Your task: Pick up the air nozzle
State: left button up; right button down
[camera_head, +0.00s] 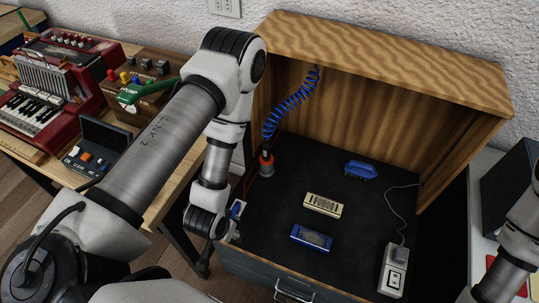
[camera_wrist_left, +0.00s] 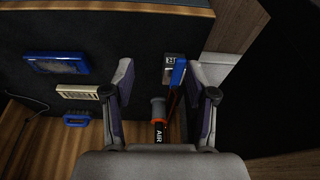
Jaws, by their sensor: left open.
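The air nozzle (camera_head: 266,163), with an orange collar and a grey end, hangs from a blue coiled hose (camera_head: 288,106) at the left side of the wooden cabinet. In the left wrist view the nozzle (camera_wrist_left: 159,112) shows its orange ring and "AIR" lettering, low in the picture between the lines of the fingers. My left gripper (camera_wrist_left: 162,78) is open, with no finger seen touching the nozzle. In the head view my left arm's wrist is in front of and left of the nozzle, and the fingers are mostly hidden. My right gripper is out of view.
On the dark bench top (camera_head: 275,215) lie a cream box (camera_head: 323,205), a blue box (camera_head: 311,238), a blue brush-like item (camera_head: 361,170) and a grey corded device (camera_head: 394,268). A small blue-and-white item (camera_head: 237,209) is close to my left wrist. The cabinet wall (camera_head: 345,115) stands behind.

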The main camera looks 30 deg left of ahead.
pick_arm(q)
jog(key=w+a+t+y+b, duration=0.1)
jog(key=w+t+b, duration=0.4)
jog(key=w+b, duration=0.45)
jog(key=n+t+y+b, duration=0.15)
jog(key=t+b, duration=0.45)
jog(key=b, duration=0.7)
send_near(265, 151)
notch_tip(265, 151, down, 4)
jog(key=w+t+b, duration=0.1)
jog(key=w+b, duration=0.2)
jog(key=b, duration=0.1)
jog(key=w+a+t+b, duration=0.1)
jog(key=w+b, duration=0.2)
jog(key=b, duration=0.2)
jog(key=w+r+t+y+b, duration=0.1)
jog(key=w+b, duration=0.2)
jog(key=b, duration=0.2)
jog(key=shift+w+a, duration=0.35)
jog(key=shift+a, duration=0.05)
jog(key=shift+w+a+r, duration=0.1)
jog(key=shift+w, duration=0.35)
grip_shut()
